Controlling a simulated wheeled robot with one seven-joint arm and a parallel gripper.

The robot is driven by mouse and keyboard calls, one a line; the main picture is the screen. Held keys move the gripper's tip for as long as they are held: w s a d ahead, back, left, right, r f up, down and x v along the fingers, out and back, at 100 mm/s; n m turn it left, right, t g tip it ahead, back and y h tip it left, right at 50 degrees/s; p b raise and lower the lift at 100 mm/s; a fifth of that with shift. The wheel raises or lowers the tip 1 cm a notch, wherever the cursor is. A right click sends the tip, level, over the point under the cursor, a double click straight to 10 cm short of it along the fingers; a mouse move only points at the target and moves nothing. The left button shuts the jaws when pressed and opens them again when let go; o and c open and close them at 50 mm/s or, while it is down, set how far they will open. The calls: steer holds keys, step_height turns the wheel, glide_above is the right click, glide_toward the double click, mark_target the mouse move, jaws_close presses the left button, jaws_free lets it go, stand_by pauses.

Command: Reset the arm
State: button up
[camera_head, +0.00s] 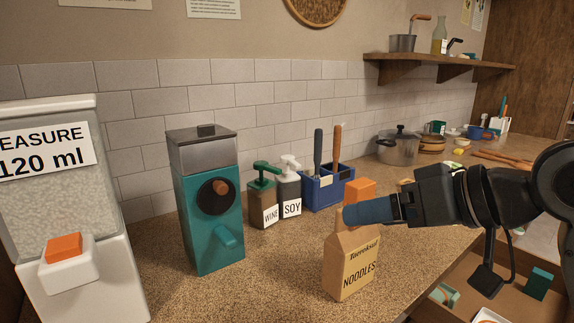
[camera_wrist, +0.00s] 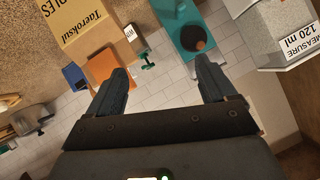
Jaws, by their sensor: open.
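My gripper (camera_head: 372,211) reaches in from the right in the head view, pointing left above the counter. Its blue fingertips show just over the top of a noodles bag (camera_head: 351,265). In the wrist view my gripper (camera_wrist: 163,78) has its two fingers spread wide with nothing between them. The noodles bag (camera_wrist: 75,22) lies off to the upper left there, apart from the fingers. Whether a finger touches the bag in the head view, I cannot tell.
A teal dispenser (camera_head: 208,215), a rice dispenser (camera_head: 70,190), wine (camera_head: 264,195) and soy (camera_head: 290,190) bottles, a blue utensil holder (camera_head: 327,188) and an orange box (camera_head: 360,190) stand on the counter. A pot (camera_head: 398,148) stands farther back. An open drawer (camera_head: 483,283) is below right.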

steer(key=s+f+m+t+h, duration=0.65)
steer(key=s+f+m, duration=0.35)
steer(key=s+f, duration=0.8)
steer(key=s+d+f+n+h, duration=0.1)
steer(key=s+d, duration=0.3)
steer(key=s, duration=0.7)
steer(key=s+d+n+h, duration=0.1)
steer(key=s+d+n, duration=0.3)
steer(key=s, duration=0.7)
steer(key=shift+d+f, duration=0.25)
steer(key=shift+f, duration=0.1)
steer(key=shift+f+t+h, duration=0.1)
steer(key=shift+t+h, duration=0.15)
